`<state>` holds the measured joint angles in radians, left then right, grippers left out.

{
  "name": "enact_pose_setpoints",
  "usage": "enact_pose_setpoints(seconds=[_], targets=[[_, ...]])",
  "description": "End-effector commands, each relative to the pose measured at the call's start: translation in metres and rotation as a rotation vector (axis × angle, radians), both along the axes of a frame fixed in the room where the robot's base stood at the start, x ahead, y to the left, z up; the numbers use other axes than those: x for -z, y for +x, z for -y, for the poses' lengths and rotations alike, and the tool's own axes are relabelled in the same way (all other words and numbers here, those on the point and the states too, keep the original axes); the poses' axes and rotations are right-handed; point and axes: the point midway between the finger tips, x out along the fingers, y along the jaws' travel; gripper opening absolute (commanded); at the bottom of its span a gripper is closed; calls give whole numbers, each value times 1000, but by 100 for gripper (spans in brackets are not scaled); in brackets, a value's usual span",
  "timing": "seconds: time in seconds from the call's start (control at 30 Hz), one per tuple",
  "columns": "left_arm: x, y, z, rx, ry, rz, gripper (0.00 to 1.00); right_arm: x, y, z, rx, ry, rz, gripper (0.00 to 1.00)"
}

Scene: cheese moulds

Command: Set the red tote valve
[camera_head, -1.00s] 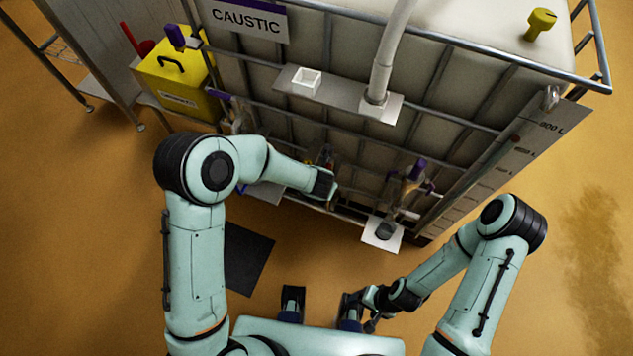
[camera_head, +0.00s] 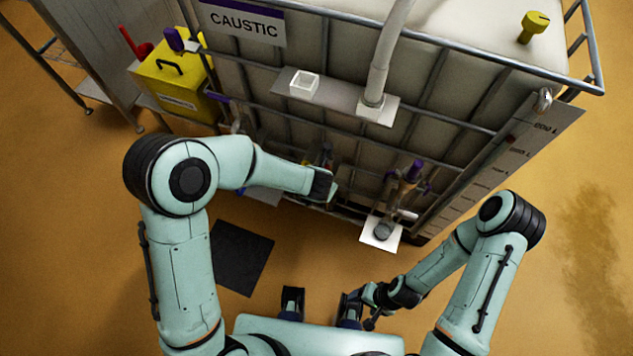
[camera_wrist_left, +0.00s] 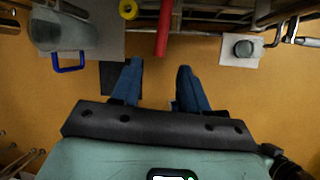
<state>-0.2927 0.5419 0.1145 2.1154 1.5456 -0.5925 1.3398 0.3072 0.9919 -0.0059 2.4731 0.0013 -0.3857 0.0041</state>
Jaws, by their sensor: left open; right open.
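The red valve handle (camera_wrist_left: 165,30) shows in the left wrist view as an upright bar at the top edge, ahead of the gap between my left fingers. My left gripper (camera_wrist_left: 157,70) is open and empty, its blue fingers apart and not touching the handle. In the head view my left wrist (camera_head: 322,185) hides most of the left gripper and the valve, low at the front of the caged tote (camera_head: 345,130). My right gripper (camera_head: 366,312) is open and low near my body, away from the tote; its fingers are small and dark there.
A grey jug (camera_wrist_left: 62,35) with a blue handle stands left of the red handle. A yellow ring (camera_wrist_left: 129,9) is close by. A white plate (camera_head: 368,241) with a dark cap lies to the right. A CAUSTIC sign (camera_head: 243,22) and yellow box (camera_head: 172,82) are upper left.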

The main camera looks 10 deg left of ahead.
Motion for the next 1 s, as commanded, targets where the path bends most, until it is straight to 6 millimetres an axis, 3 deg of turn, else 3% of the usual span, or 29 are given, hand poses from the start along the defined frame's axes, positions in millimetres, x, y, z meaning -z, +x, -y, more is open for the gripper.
enact_pose_setpoints(seconds=[0.1, 0.33, 1.0], targets=[[-29, -10, 1, 0, -2, 5, 44, -10, 4, 0, -1, 0, 5, 74], [-60, -26, 3, 1, -1, 3, 44, -19, 8, 0, 0, 0, 10, 74], [-67, -31, 4, 0, -1, 0, 44, -21, 9, 0, 0, 0, 10, 74]])
